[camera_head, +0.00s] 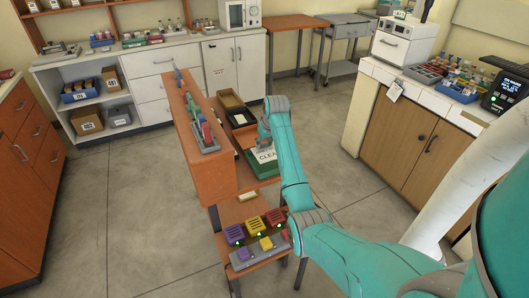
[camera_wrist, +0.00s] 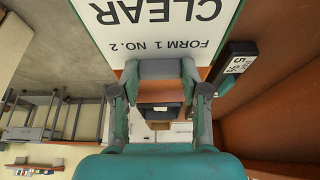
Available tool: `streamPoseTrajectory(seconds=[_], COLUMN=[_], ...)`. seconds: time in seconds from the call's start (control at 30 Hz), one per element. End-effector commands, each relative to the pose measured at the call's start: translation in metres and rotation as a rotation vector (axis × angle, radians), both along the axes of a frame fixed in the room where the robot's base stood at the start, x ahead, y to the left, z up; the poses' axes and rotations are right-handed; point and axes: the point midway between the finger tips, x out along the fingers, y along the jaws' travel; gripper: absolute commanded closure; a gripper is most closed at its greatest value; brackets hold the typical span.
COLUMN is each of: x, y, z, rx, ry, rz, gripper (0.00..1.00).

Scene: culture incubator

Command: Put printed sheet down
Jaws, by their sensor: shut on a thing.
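The printed sheet (camera_head: 264,156) is white with large black lettering, partly hidden by my arm in the head view. In the wrist view the sheet (camera_wrist: 160,25) reads "CLEAR" and "FORM 1 NO. 2", upside down, with a green edge along its right side. My gripper (camera_wrist: 165,72) is shut on the sheet's near edge; in the head view my gripper (camera_head: 264,138) is at the sheet's far side. The sheet shows over the narrow wooden desk, above or against a green surface (camera_head: 262,170). I cannot tell whether it touches anything below.
Dark trays (camera_head: 232,102) lie on the desk beyond the sheet. A tall wooden partition (camera_head: 195,150) with a shelf of small items stands on the left. Purple, yellow and red blocks (camera_head: 254,226) sit at the near end. A dark block labelled 5 (camera_wrist: 238,62) is beside the sheet.

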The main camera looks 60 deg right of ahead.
Motion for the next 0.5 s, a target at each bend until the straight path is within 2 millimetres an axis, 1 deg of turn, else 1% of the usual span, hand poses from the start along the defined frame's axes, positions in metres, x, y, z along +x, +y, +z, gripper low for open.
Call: streamPoseTrajectory(seconds=[0.2,0.3,0.4,0.5], x=[0.000,0.000,0.000,0.000], y=[0.000,0.000,0.000,0.000], z=[-0.033,-0.044,-0.048,-0.048], rx=[0.001,0.001,0.001,0.000], ry=[0.002,0.002,0.001,0.000], rz=[0.000,0.000,0.000,0.000], gripper=[0.79,0.79,0.79,0.79])
